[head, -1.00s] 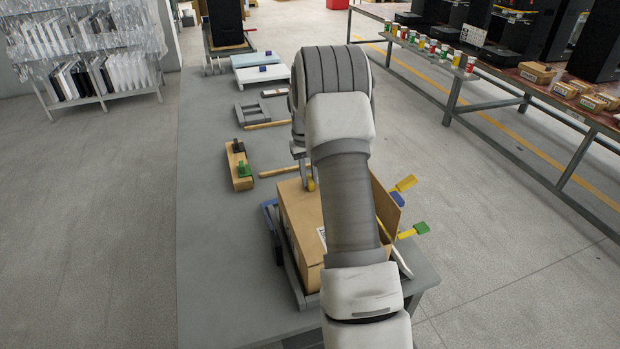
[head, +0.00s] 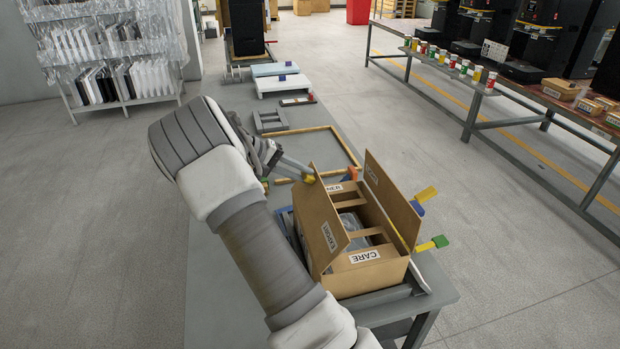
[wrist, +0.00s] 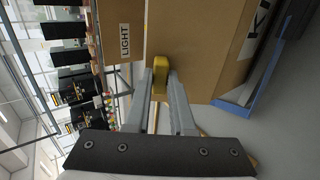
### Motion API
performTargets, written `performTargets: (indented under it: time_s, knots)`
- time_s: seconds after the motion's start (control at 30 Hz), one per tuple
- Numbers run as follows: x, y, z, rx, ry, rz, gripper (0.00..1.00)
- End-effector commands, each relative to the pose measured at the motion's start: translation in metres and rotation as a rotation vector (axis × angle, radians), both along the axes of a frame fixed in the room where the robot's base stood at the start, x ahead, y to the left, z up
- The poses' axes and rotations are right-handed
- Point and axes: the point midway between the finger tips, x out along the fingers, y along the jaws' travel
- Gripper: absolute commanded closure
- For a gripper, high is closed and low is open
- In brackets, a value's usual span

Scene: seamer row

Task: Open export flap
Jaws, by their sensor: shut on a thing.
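The brown carton (head: 372,280) stands in a frame at the near end of the grey bench. A yellow tab (wrist: 160,74) sits at that flap's edge. My gripper (head: 302,172) is shut on the yellow tab, at the flap's upper far corner. In the wrist view the two fingers pinch the tab against the brown flap face. The right flap (head: 392,200) also stands up; a LIGHT label (wrist: 125,42) shows in the wrist view. Between the flaps, grey contents (head: 352,222) partly show.
Yellow (head: 426,193) and green (head: 439,242) handles stick out right of the carton. A wooden frame (head: 325,130) lies flat behind it, with a grey frame (head: 270,121) beyond. A long table (head: 520,92) with jars and boxes stands to the right across a clear floor.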

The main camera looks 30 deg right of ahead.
Motion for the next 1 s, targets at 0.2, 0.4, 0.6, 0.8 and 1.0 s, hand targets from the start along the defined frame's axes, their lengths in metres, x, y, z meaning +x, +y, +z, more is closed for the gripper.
performTargets:
  time_s: [0.2, 0.4, 0.6, 0.8, 1.0]
  knots:
    - [0.006, 0.021, -0.003, -0.203, 0.054, 0.003, 1.00]
    - [0.010, 0.036, -0.005, -0.365, 0.096, 0.001, 1.00]
    - [0.012, 0.047, -0.007, -0.488, 0.129, -0.001, 1.00]
    - [0.014, 0.053, -0.009, -0.563, 0.150, -0.002, 1.00]
    - [0.014, 0.056, -0.009, -0.598, 0.159, -0.003, 1.00]
